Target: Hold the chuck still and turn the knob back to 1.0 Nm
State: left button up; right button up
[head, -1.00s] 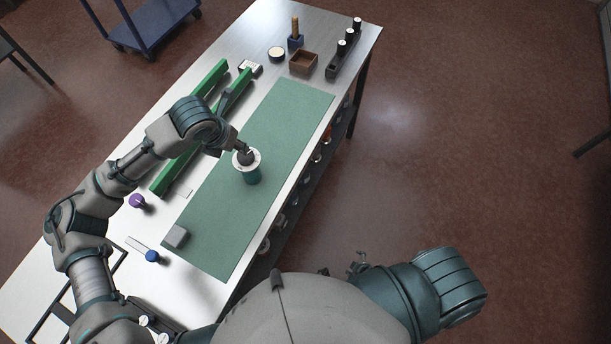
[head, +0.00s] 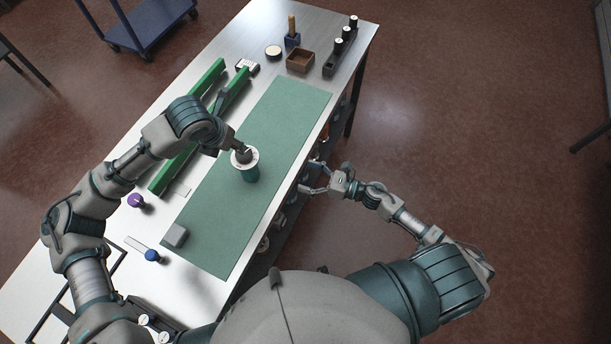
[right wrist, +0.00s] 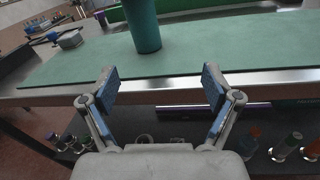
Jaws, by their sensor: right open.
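The torque tool stands upright on the green mat, with a teal body (head: 251,174) and a white dial-like top (head: 238,163). Its teal body also shows in the right wrist view (right wrist: 143,28), cut off at the top. My left gripper (head: 243,150) comes down over the white top and touches or nearly touches its middle. The left gripper's fingers and the chuck are too small and covered to tell apart. My right gripper (head: 313,177) is open and empty off the table's right edge, apart from the tool. Its spread fingers (right wrist: 160,88) show below the mat's edge.
The green mat (head: 285,120) is mostly bare. A grey block (head: 175,236), a blue knob (head: 152,255) and a purple knob (head: 136,200) lie to the left. Green rails (head: 172,172) run behind my left arm. A brown box (head: 300,60) stands at the far end.

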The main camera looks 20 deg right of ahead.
aim_at(257, 167)
jog(key=w+a, duration=0.3)
jog(key=a, duration=0.2)
jog(key=w+a+r+n, duration=0.1)
jog(key=w+a, duration=0.1)
jog(key=a, duration=0.3)
jog(key=w+a+r+n+g+y, duration=0.1)
jog(key=w+a, duration=0.2)
jog(key=a, duration=0.3)
jog(key=shift+w, duration=0.3)
grip_shut()
jog(key=c, duration=0.8)
grip_release()
jog(key=c, duration=0.7)
